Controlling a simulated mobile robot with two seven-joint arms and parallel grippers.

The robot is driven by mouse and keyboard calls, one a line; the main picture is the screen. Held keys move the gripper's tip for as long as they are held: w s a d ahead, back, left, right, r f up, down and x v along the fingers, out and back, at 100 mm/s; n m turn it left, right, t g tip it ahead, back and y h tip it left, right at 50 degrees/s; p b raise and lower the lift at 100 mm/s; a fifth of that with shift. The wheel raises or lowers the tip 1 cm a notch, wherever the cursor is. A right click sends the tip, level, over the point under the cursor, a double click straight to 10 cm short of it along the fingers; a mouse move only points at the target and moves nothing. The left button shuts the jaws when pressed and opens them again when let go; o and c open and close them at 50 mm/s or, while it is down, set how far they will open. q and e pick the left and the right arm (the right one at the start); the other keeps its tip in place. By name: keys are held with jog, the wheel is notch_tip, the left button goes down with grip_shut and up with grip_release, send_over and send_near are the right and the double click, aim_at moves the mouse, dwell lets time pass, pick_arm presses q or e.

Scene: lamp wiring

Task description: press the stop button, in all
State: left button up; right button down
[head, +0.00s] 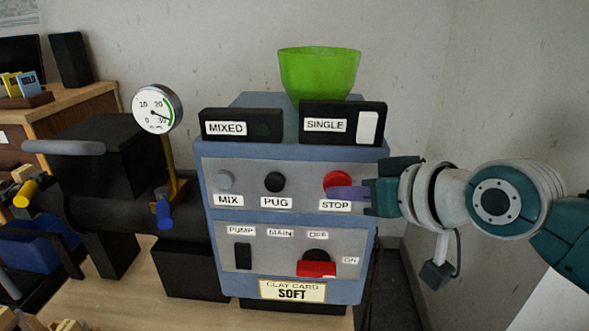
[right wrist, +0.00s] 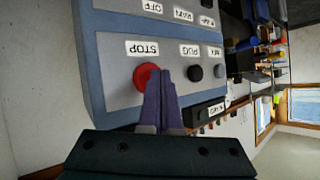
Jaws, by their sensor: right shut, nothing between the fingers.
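The red stop button (head: 337,181) sits on the upper grey panel of the blue control box, above its STOP label (head: 335,205). My right gripper (head: 332,192) comes in from the right, its purple fingers shut and empty, with the tips over the lower part of the button. In the right wrist view the shut fingertips (right wrist: 160,72) lie beside the red button (right wrist: 146,76) and overlap its edge. I cannot tell whether they touch it. My left gripper is not in view.
The black PUG button (head: 273,182) and grey MIX button (head: 224,180) are on the same panel. A red main switch (head: 316,268) is below. A green bowl (head: 319,72) stands on top. A pressure gauge (head: 157,109) and dark machine are at left.

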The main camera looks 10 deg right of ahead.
jog(key=shift+w+d, duration=0.15)
jog(key=shift+w, duration=0.25)
dwell(0.8)
jog(key=shift+s+a+r+p, duration=0.1)
jog(key=shift+s+p, duration=0.35)
jog(key=shift+s+a+r+p, duration=0.1)
jog(key=shift+s+p, duration=0.3)
